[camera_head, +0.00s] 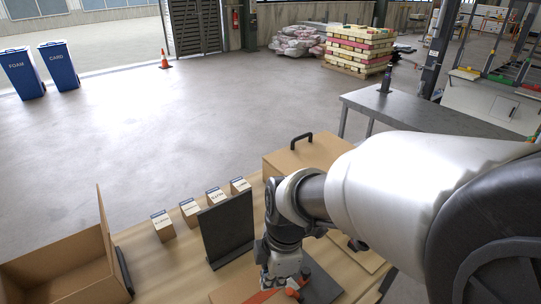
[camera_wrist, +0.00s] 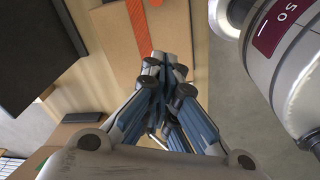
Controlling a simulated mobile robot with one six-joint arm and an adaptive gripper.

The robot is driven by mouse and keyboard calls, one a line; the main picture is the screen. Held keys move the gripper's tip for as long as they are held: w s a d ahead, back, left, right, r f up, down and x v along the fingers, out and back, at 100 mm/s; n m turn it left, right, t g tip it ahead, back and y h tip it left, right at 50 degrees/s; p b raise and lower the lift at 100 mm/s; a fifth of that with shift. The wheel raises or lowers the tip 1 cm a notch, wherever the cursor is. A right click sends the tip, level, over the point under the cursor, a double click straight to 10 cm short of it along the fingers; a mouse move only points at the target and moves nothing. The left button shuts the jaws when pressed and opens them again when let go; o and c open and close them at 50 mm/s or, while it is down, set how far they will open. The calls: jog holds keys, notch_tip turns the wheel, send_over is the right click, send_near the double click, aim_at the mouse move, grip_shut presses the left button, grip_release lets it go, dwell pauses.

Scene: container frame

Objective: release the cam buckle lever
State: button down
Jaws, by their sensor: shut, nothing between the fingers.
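My gripper (camera_wrist: 165,58) is shut and empty, its fingertips together in the wrist view. An orange strap (camera_wrist: 137,22) runs over a brown board (camera_wrist: 112,40) just beyond and left of the fingertips. A small second orange piece (camera_wrist: 155,2) shows at the top edge. In the head view my gripper (camera_head: 273,284) points down over the bench, with the orange strap (camera_head: 262,296) below it at the bottom edge. A red-orange part (camera_head: 294,284) lies just to the right. I cannot make out the cam buckle or its lever; the fingers or the frame edge may hide them.
On the wooden bench (camera_head: 165,262) stand a dark upright panel (camera_head: 227,230), several small labelled blocks (camera_head: 190,209) and an open cardboard box (camera_head: 60,265). A larger brown case (camera_head: 300,152) with a black handle stands behind my arm. A grey table (camera_head: 440,118) is farther right.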

aim_at(274, 303)
jog(key=shift+w+a+f+n+g, duration=0.2)
jog(key=shift+a+f+n, duration=0.15)
jog(key=shift+f+n, duration=0.35)
jog(key=shift+w+a+f+n+g, duration=0.1)
jog(key=shift+w+a+f+n, duration=0.15)
jog(key=shift+f+n, duration=0.4)
jog(key=shift+f, duration=0.15)
jog(key=f+b, duration=0.1)
jog(key=f, duration=0.2)
jog(key=f+b, duration=0.1)
jog(key=f, duration=0.2)
jog(key=a+f+b, duration=0.1)
jog(key=f, duration=0.2)
jog(key=d, duration=0.1)
jog(key=w+d, duration=0.1)
jog(key=d, duration=0.1)
jog(key=shift+w+d+b, duration=0.1)
jog(key=shift+w+b, duration=0.05)
jog(key=shift+b, duration=0.15)
jog(key=shift+d+r, duration=0.1)
jog(key=shift+w, duration=0.2)
